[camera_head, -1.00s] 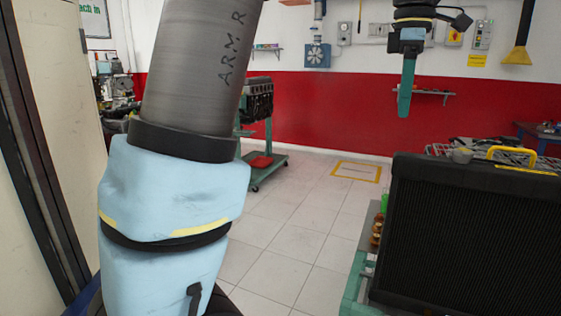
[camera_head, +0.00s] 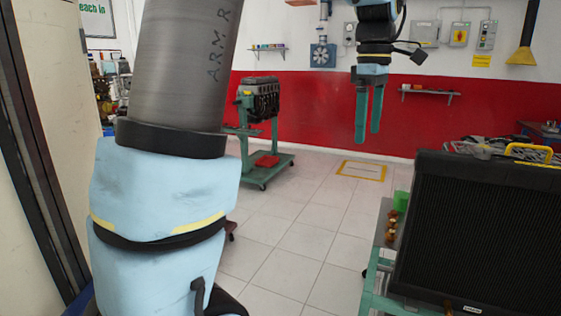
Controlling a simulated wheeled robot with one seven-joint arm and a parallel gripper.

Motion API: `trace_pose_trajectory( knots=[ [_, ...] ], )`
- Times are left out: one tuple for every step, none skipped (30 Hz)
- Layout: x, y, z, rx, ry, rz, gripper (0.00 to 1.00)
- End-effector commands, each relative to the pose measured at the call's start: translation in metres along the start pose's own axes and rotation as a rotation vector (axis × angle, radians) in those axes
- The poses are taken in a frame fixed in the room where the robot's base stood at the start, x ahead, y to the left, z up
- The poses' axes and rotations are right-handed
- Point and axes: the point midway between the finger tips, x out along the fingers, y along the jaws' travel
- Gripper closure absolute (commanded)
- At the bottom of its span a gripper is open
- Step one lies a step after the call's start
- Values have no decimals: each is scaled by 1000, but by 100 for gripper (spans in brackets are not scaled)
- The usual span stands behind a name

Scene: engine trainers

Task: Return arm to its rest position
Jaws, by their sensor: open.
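My gripper (camera_head: 367,133) hangs at the upper middle right of the head view, pointing down. Its two green fingers are parted with a gap between them, and nothing is between them. It is in the air, with the red and white wall behind it. My arm (camera_head: 165,180) fills the left part of the view, a grey tube marked "ARM R" above light blue joint covers. The links joining it to the gripper are out of view above.
A black radiator (camera_head: 480,235) with a yellow handle (camera_head: 530,152) stands on a green-framed bench (camera_head: 372,285) at the lower right. An engine on a green stand (camera_head: 262,120) is at the middle left. A pale panel (camera_head: 60,80) borders the left. Tiled floor (camera_head: 295,240) is clear between.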

Motion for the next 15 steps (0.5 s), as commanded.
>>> trace_pose_trajectory(
  knots=[
    [10,-5,-12,30,0,1,0],
    [17,-8,-18,55,1,2,0],
    [25,-12,-27,90,2,5,0],
    [32,-15,-34,118,3,9,0],
    [39,-19,-42,148,4,13,0],
    [51,-27,-52,193,6,16,0],
    [60,-33,-61,231,8,20,0],
    [70,-40,-71,271,10,22,0],
    [84,-52,-84,331,15,29,0],
    [95,-62,-94,379,19,32,0],
    [106,-73,-103,429,24,36,0],
    [120,-88,-114,499,32,40,0],
    [130,-100,-122,549,38,43,0],
    [140,-112,-128,601,45,46,0],
    [152,-128,-136,665,54,48,0]
  ],
)
